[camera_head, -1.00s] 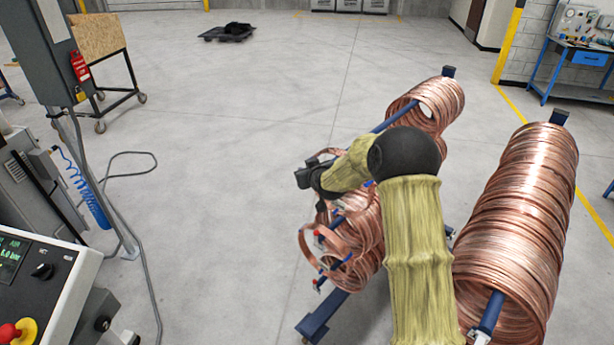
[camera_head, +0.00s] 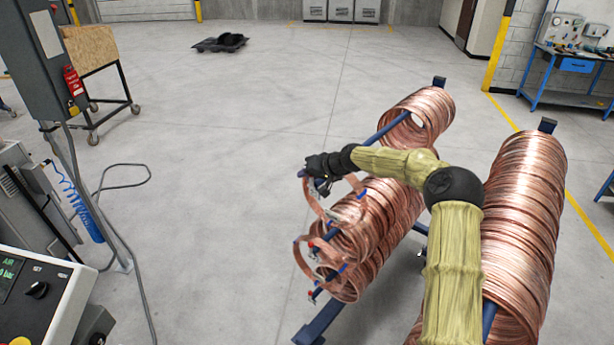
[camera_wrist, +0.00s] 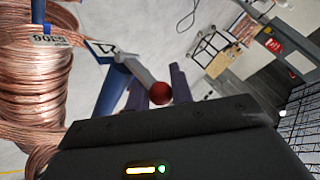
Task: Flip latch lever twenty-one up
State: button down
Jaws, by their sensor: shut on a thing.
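In the wrist view a latch lever with a pale shaft and a red ball knob (camera_wrist: 160,93) points toward my gripper. In the head view my gripper (camera_head: 322,186) is at the upper left end of the near copper coils (camera_head: 375,225); the held lever is mostly hidden there.
Small red-tipped levers (camera_head: 312,296) stick out lower on the blue rack, beside loose copper loops. A second long row of copper coils (camera_head: 525,215) stands at the right. A control panel (camera_head: 40,295) is at the lower left. The floor left of the rack is open.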

jog(key=shift+s+a+f, duration=0.1)
jog(key=shift+s+f, duration=0.05)
jog(key=shift+f, duration=0.2)
jog(key=c, duration=1.3)
grip_release()
jog(key=shift+o, duration=0.2)
jog(key=shift+r, duration=0.1)
